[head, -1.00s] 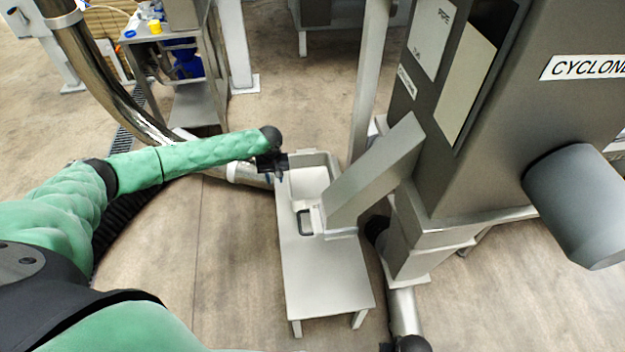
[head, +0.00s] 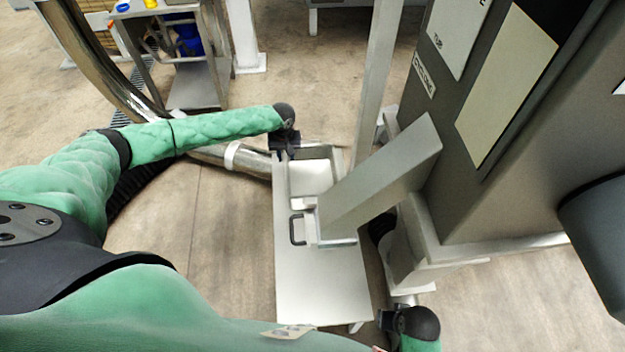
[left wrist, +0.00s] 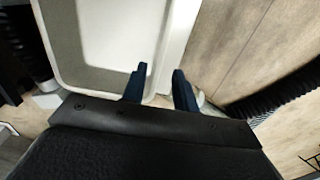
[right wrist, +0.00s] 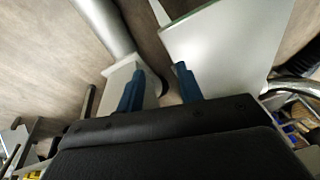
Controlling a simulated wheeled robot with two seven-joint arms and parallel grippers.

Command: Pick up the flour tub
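The flour tub (head: 312,176) is a pale rectangular tub on a small white table (head: 315,285), below a slanted grey chute (head: 380,190) that hides part of it. A dark handle (head: 296,230) shows at its near end. My left gripper (head: 285,152) is at the tub's far left corner. In the left wrist view the left gripper (left wrist: 160,82) is open, with the tub's rim (left wrist: 172,55) between its fingers, one finger over the inside and one outside. My right gripper (head: 390,321) is low beside the table's near right corner; in the right wrist view (right wrist: 158,82) its fingers are apart and empty.
The large grey machine (head: 500,130) stands close on the right. A metal pipe (head: 205,155) runs behind my left arm. A steel cart (head: 180,60) stands at the back left. The near part of the table is bare.

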